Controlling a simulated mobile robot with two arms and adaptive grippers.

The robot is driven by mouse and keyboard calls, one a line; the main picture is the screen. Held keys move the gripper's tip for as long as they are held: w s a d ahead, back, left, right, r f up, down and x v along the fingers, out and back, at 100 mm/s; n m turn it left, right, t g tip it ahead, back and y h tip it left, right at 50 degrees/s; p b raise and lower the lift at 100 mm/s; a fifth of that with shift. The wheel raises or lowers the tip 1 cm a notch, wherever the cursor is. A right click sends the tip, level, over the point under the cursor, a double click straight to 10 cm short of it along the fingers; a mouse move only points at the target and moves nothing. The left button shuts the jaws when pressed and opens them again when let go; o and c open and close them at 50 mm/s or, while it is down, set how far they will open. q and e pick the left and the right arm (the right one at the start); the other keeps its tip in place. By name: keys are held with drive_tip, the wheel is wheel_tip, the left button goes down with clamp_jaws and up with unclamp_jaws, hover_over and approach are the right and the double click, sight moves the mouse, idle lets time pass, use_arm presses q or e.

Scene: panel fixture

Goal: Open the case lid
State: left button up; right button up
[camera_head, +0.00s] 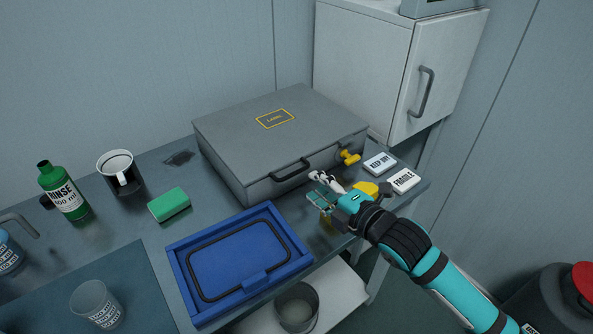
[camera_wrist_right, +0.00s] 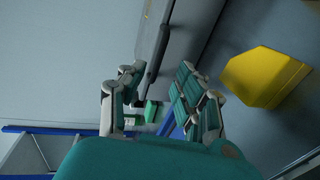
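The grey case (camera_head: 235,125) stands on the table with its lid down and a yellow-framed label on top. Its dark front handle (camera_head: 290,170) sits left of my right gripper (camera_head: 324,187). A yellow latch (camera_head: 349,157) sticks out at the right of the case front. My right gripper is open and empty, just in front of the case and below the latch in the picture. In the right wrist view, the two fingers (camera_wrist_right: 158,78) stand apart, with the case front (camera_wrist_right: 153,30) beyond them. My left gripper is not in view.
A yellow block (camera_head: 366,189) lies close beside my right gripper. Two labelled white blocks (camera_head: 405,181) lie right of the case. A blue tray (camera_head: 185,293) is in front, with a green sponge (camera_head: 168,205), mug (camera_head: 121,170) and bottle (camera_head: 62,190) leftward. A white cabinet (camera_head: 365,60) stands behind.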

sight(296, 172)
drive_tip(key=x, duration=0.8)
drive_tip(key=shift+w+a, duration=0.2)
clamp_jaws()
drive_tip(key=shift+f, duration=0.1)
